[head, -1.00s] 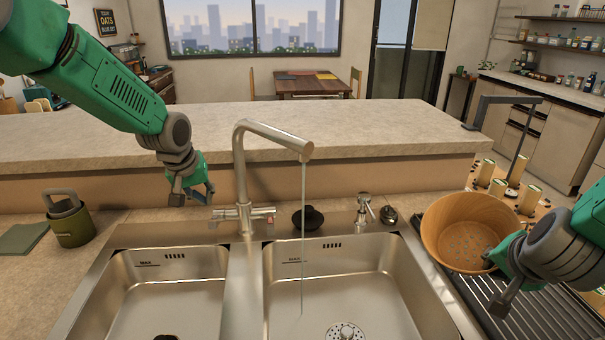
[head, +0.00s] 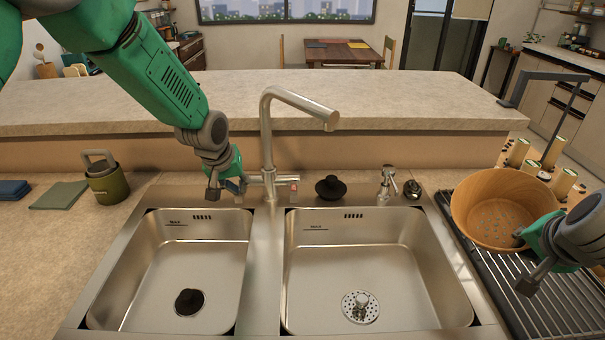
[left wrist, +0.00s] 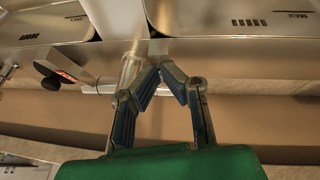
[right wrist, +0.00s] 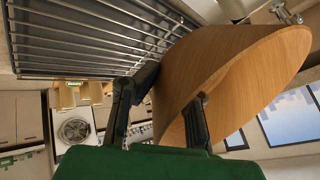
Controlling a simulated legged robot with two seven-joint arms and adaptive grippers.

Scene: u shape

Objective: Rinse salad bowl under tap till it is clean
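The salad bowl (head: 476,205) is wooden, with several grey specks on its inside, and is tilted above the drying rack at the right. My right gripper (head: 522,262) is shut on its rim; the bowl (right wrist: 235,75) also shows beside the fingers in the right wrist view. The tap (head: 266,130) stands behind the two sinks, its spout over the right sink, with no water flowing. My left gripper (head: 226,190) is at the left side of the tap base. In the left wrist view its fingertips (left wrist: 161,68) nearly meet; whether they pinch the handle is hidden.
The left sink (head: 215,275) holds a black plug, and the right sink (head: 320,285) has a drain strainer; both look empty of water. A drying rack (head: 500,315) is at right. A soap dispenser (head: 385,187), black stopper (head: 330,190) and green canister (head: 106,180) stand around the sinks.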

